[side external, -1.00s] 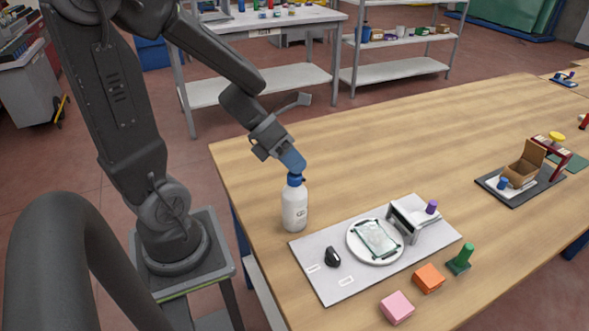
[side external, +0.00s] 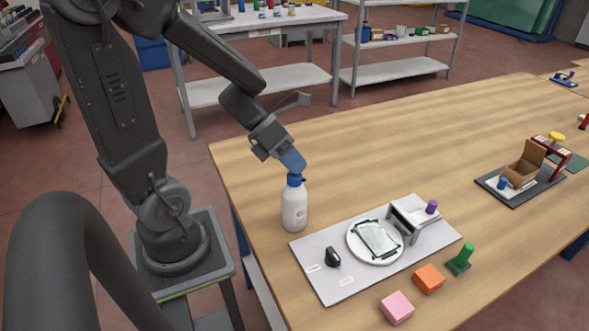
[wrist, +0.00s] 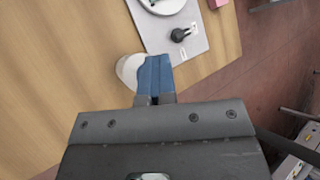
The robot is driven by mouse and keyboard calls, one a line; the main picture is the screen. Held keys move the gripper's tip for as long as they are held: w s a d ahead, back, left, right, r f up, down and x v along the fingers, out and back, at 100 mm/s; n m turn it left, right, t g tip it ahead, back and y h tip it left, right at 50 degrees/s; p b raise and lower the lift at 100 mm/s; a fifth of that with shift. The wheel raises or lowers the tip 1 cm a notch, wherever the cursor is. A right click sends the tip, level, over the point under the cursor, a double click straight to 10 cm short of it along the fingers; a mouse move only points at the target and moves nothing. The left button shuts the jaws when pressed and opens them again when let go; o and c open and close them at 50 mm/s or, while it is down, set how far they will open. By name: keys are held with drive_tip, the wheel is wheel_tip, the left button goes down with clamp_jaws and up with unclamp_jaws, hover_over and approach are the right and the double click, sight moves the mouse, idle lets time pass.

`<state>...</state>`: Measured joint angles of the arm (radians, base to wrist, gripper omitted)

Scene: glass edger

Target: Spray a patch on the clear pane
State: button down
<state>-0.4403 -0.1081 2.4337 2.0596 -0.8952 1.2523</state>
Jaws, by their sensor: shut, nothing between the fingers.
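The white spray bottle (side external: 294,208) with a blue top (side external: 294,180) stands upright on the wooden table, just left of the grey mat. My gripper (side external: 296,166) is shut, its blue fingers directly over the bottle's top, at or very close to it; I cannot tell whether they touch. In the wrist view, the shut blue fingers (wrist: 155,74) partly cover the white bottle (wrist: 127,70). The clear pane (side external: 377,239) lies on a round white turntable (side external: 354,251) on the mat, with dark pieces at its edges. Its surface looks pale; I cannot make out a distinct patch.
The grey mat (side external: 330,286) also holds a black knob-like tool (side external: 333,257) and a grey bracket (side external: 408,222) with a purple knob (side external: 431,207). Pink (side external: 397,307) and orange (side external: 428,278) blocks and a green peg (side external: 461,260) stand along its front.

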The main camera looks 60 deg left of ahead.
drive_tip(key=shift+s+f, duration=0.2)
drive_tip(key=shift+f, duration=0.55)
drive_tip(key=shift+s+r, duration=0.1)
drive_tip(key=shift+r, duration=0.15)
idle(0.6)
drive_tip(key=shift+r, duration=3.2)
